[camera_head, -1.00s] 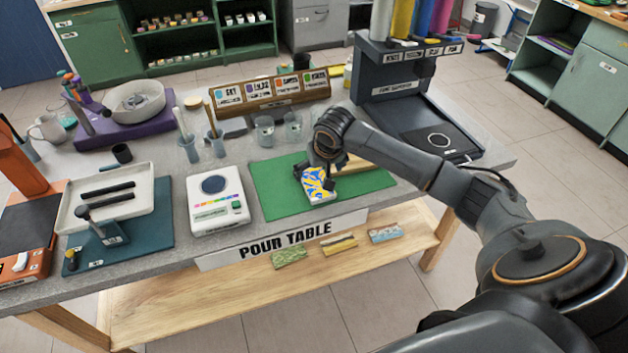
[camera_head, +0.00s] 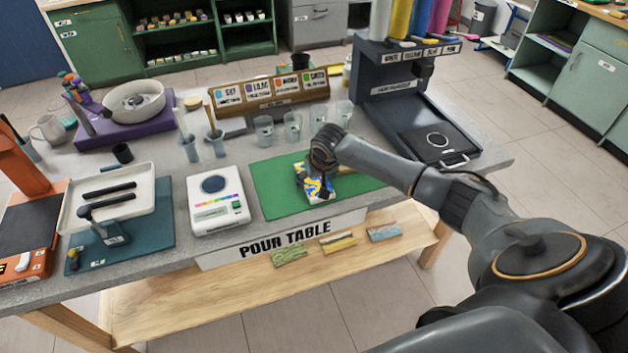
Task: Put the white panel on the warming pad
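A small panel with white, yellow and blue paint (camera_head: 314,191) is on the green mat (camera_head: 275,197), near its front edge. My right gripper (camera_head: 314,185) is directly over this panel, with dark fingers against it and partly covering it. I cannot tell whether the fingers are closed on it. No plain white panel shows clearly. I cannot tell which surface is the warming pad: a black plate lies on the orange device (camera_head: 30,225) at far left, and a dark pad with a pale ring (camera_head: 437,139) lies at the right. My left gripper is out of view.
A white scale (camera_head: 216,204) stands left of the mat. Clear cups (camera_head: 292,125) and a labelled wooden rack (camera_head: 268,97) stand behind it. The dark dispenser (camera_head: 378,85) rises at the right. Several painted panels (camera_head: 338,241) lie on the lower shelf.

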